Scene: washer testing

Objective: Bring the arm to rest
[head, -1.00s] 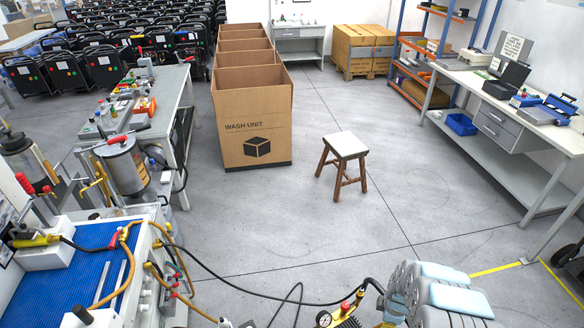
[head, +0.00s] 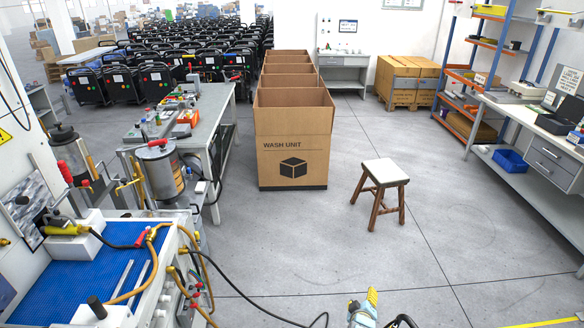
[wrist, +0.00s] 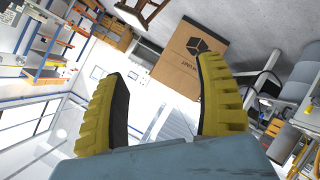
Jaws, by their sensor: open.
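My gripper (wrist: 163,68) shows in the wrist view, with two yellow ribbed fingers spread wide apart. Nothing is between them, and neither finger touches anything. The wrist view is strongly tilted, with the room turned over behind the fingers. In the head view, a small yellow and pale blue part at the bottom edge looks like part of my arm or gripper. The rest of my arm is out of that view.
Open cardboard boxes (head: 292,150) stand in a row mid-room, with a wooden stool (head: 384,173) to their right. Left are a grey workbench (head: 212,105) and a blue-topped bench (head: 75,265) with hoses. A bench (head: 540,130) stands right.

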